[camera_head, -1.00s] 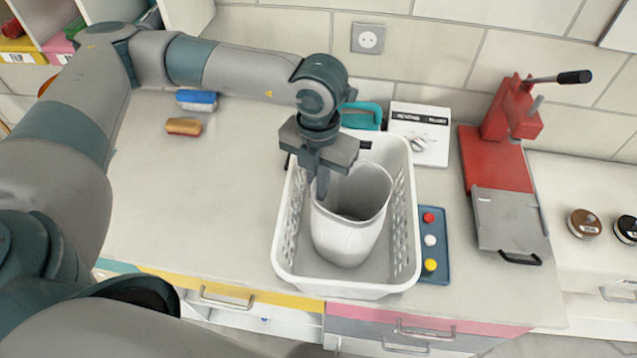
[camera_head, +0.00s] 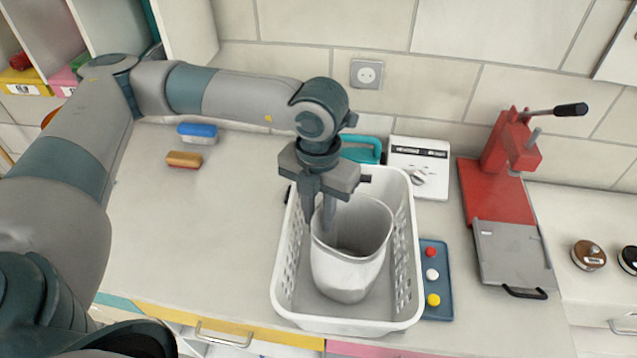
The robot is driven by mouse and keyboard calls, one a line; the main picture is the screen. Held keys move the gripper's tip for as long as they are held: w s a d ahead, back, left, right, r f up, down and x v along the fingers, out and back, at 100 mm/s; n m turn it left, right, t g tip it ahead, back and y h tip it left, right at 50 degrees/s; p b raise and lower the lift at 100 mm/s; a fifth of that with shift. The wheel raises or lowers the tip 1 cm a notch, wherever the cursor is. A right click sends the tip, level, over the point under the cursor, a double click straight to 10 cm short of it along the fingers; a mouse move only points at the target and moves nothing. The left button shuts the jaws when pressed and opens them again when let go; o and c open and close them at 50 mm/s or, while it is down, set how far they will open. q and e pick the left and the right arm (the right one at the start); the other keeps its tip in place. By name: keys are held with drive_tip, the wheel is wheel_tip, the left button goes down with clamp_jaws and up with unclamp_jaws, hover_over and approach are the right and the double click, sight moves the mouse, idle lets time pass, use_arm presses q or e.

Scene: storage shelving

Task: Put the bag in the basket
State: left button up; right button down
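The white bag (camera_head: 345,275), open at the top, stands inside the white basket (camera_head: 402,320) on the counter, leaning slightly. My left gripper (camera_head: 318,222) points down over the basket, at the bag's upper left rim. Its two fingers are apart, one on the outer side of the rim and one over the bag's mouth. I cannot tell whether either finger touches the bag. The gripper body hides part of the basket's back left rim. My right gripper is not in view.
A blue tray with coloured buttons (camera_head: 436,280) lies right of the basket. A white box (camera_head: 420,165) and a teal item (camera_head: 360,150) stand behind it. A red press (camera_head: 495,185) is farther right. Two brushes (camera_head: 197,132) lie left, where the counter is mostly clear.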

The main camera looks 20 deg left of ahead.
use_arm(q)
wheel_tip(320, 180, up, 8)
drive_tip(key=b, duration=0.2)
drive_tip(key=shift+r+b, duration=0.25)
drive_tip(key=shift+b, duration=0.05)
drive_tip(key=shift+r, duration=0.75)
drive_tip(key=shift+s+f, duration=0.1)
